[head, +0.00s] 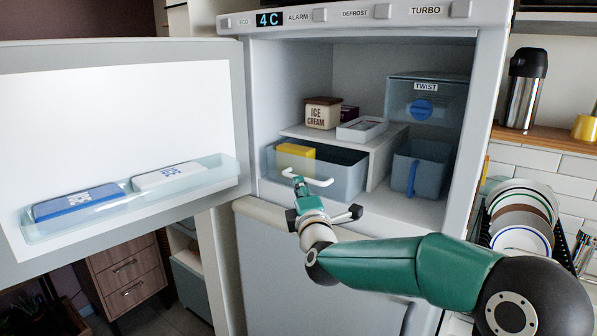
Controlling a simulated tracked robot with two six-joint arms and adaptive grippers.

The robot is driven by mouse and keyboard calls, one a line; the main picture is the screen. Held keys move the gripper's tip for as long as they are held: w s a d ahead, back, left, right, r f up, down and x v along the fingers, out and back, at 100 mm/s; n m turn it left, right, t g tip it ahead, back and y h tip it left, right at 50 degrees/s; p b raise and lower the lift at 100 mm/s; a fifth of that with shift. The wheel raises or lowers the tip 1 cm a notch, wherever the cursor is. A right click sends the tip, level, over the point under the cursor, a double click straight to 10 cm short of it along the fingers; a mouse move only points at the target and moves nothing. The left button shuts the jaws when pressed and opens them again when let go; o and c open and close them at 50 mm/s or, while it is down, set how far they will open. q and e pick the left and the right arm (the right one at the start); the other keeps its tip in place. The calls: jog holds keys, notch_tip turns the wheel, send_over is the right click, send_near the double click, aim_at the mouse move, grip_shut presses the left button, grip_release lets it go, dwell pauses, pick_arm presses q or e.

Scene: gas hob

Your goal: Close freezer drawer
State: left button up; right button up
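The freezer drawer (335,178) is a translucent blue bin with a white bar handle (321,182), low on the left inside the open compartment. It sticks out forward from under a white shelf, and a yellow box (297,151) lies in it. My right gripper (299,185) is in front of the drawer, with its tip at the left part of the handle and hiding some of it. I cannot tell whether it touches the handle, or how far its fingers are apart. My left gripper is out of view.
The freezer door (120,100) stands open at the left, with ice packs in its rack (220,169). An ice cream tub (322,113) and a tray (362,129) are on the shelf (395,139). A blue bin (421,168) stands right of the drawer, below the twist box (437,103).

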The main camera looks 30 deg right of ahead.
jog(key=p+x, duration=0.1)
jog(key=x, duration=0.4)
jog(key=shift+w+d, duration=0.2)
jog(key=shift+w, duration=0.15)
jog(key=shift+c, duration=0.4)
grip_shut()
